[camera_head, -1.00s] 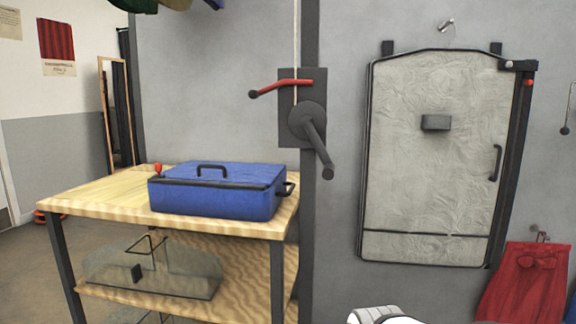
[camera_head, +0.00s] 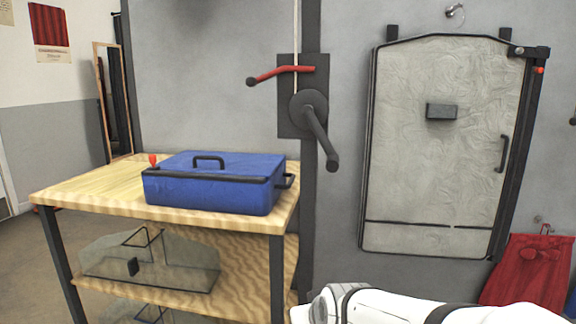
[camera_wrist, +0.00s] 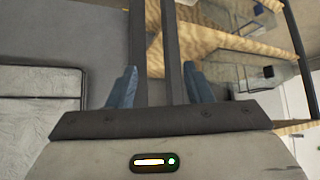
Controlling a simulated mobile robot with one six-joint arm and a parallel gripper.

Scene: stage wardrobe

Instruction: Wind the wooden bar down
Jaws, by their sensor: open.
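In the head view a dark winch plate (camera_head: 290,122) is fixed to a dark upright post. It carries a round hub with a crank handle (camera_head: 321,138) that slants down to the right. A red lever (camera_head: 282,72) with a black knob points left above the hub. A pale rope (camera_head: 296,25) runs up from the plate and out of the picture. The wooden bar is not in view. My gripper (camera_wrist: 160,87) shows in the wrist view with its blue fingers apart. Dark upright bars appear between and beyond them; I cannot tell any contact.
A wooden table (camera_head: 90,187) left of the post bears a blue lidded case (camera_head: 210,190); a clear cover (camera_head: 150,268) sits on its lower shelf. A grey wall cabinet (camera_head: 440,160) is shut at the right.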

